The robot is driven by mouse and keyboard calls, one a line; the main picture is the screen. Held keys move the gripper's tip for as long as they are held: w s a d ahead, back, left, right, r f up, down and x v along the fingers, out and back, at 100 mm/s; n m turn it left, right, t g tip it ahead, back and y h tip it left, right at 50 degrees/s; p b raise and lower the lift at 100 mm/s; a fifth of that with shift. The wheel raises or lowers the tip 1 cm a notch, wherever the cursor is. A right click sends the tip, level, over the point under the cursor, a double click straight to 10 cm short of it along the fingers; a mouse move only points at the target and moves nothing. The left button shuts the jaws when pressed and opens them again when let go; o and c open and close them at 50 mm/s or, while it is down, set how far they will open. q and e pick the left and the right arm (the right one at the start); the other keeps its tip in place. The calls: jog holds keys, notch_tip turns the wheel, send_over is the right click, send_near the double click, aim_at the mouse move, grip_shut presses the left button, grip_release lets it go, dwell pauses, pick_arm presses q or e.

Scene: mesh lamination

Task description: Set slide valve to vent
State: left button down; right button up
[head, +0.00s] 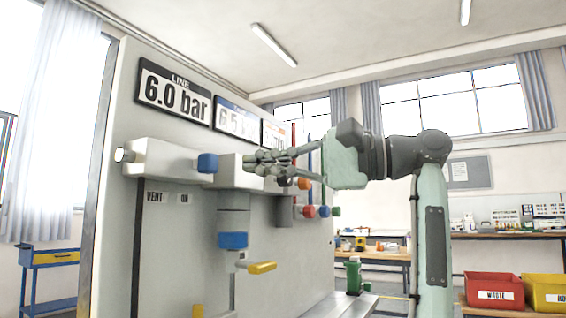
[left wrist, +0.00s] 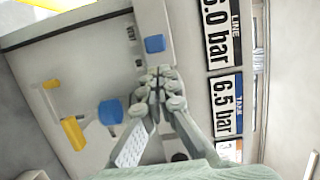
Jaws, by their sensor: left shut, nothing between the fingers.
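The slide valve (head: 165,158) is a pale block on the grey panel with a silver left end and a blue sleeve (head: 207,163) on its right. VENT (head: 154,197) and ON labels sit below it; the sleeve is on the ON side. The blue sleeve also shows in the left wrist view (left wrist: 154,44), just beyond the fingertips. My left gripper (head: 252,162) is shut and empty, to the right of the sleeve, in front of the panel. In the left wrist view its fingertips (left wrist: 157,78) look apart from the sleeve. My right gripper is not in view.
Right of the valve is a pale block with a blue-banded cylinder (head: 233,240) and a yellow handle (head: 261,267) below. Red, blue and green knobs (head: 323,211) sit behind my gripper. Gauge displays (head: 174,93) hang above. Red (head: 495,289) and yellow bins stand far right.

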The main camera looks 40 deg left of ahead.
aim_at(208, 164)
pick_arm(q)
jog(key=shift+x, duration=2.05)
